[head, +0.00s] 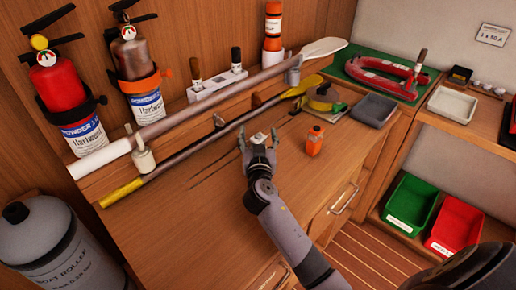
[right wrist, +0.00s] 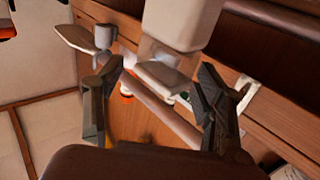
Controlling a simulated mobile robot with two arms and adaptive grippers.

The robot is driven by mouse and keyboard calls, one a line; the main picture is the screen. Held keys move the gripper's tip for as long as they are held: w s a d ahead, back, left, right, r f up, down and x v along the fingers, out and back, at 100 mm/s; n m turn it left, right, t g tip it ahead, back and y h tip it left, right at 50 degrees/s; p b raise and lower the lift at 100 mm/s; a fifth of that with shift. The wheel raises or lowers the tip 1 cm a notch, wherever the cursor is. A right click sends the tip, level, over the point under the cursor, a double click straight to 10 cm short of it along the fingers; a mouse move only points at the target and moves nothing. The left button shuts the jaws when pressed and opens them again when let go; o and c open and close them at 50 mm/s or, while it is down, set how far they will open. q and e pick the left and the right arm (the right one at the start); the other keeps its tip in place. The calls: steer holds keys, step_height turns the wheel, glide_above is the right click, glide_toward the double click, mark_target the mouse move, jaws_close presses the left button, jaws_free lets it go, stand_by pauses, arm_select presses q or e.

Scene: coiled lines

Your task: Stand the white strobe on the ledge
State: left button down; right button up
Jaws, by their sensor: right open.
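A small white block, which looks like the white strobe (head: 259,137), shows between the fingertips of my right gripper (head: 258,143) over the bench top. In the right wrist view, a large pale block (right wrist: 181,22) lies ahead of the spread fingers (right wrist: 160,95). The right gripper is open, with a finger on each side of the block; I cannot tell whether either touches it. The strobe's lower part is hidden by the gripper. My left gripper is not in view.
A paddle (head: 215,95) and a yellow-ended pole (head: 190,152) lie across the back. An orange device (head: 315,141) stands right of the gripper. A white rack (head: 215,85) and an orange-white bottle (head: 272,35) occupy the rear. The front bench top is clear.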

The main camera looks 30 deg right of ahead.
steer(key=shift+c, duration=0.5)
steer(key=shift+r, duration=0.1)
jaws_close()
